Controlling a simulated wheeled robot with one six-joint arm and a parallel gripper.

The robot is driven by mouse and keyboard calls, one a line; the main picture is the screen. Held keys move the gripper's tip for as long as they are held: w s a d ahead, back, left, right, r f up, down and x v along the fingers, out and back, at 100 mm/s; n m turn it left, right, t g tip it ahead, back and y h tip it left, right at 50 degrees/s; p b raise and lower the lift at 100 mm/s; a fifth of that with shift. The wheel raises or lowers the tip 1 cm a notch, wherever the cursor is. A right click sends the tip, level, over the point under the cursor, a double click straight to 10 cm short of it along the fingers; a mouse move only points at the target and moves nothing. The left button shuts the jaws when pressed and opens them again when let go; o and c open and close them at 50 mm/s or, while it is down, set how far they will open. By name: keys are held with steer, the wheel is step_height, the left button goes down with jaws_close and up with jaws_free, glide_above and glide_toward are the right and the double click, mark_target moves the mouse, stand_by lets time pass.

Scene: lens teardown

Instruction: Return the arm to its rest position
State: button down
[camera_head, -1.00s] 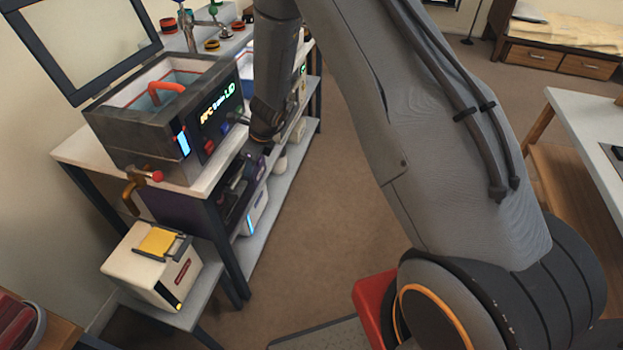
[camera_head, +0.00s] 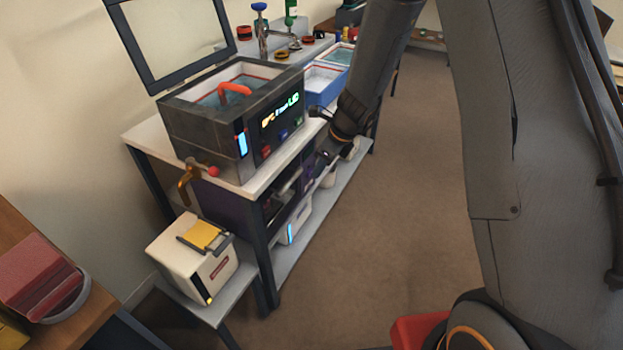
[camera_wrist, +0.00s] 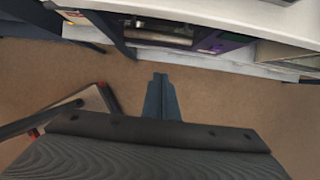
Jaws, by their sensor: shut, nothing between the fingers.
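My gripper (camera_wrist: 160,78) points at the brown floor in the wrist view. Its two dark fingers are together with nothing between them. In the head view my arm reaches down along the right side of the workbench, and my gripper (camera_head: 322,163) is a small dark shape beside the lower shelves, its fingers hard to make out. The arm is bent and extended in front of my body. Its large grey link fills the right of the head view.
A grey machine (camera_head: 217,126) with a lit panel and raised lid stands on the workbench (camera_head: 143,132). A white box (camera_head: 193,262) with a yellow top stands on a low stand. A blue bin (camera_head: 326,79) is behind. The floor (camera_head: 400,230) right of the bench is clear.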

steer(key=s+d+r+n+h, duration=0.1)
steer(key=s+d+r+n, duration=0.2)
steer(key=s+n, duration=0.5)
steer(key=s+d+r+n+g+h, duration=0.1)
steer(key=s+d+r+n, duration=0.3)
steer(key=s+r+n, duration=0.2)
steer(key=s+d+r+n+h, duration=0.1)
steer(key=s+d+r+n, duration=0.3)
steer(key=s+n, duration=0.6)
steer(key=shift+s+d+r+n+g+h, duration=0.15)
steer(key=shift+s+r+n+g+h, duration=0.2)
steer(key=shift+s, duration=0.4)
steer(key=shift+d, duration=0.1)
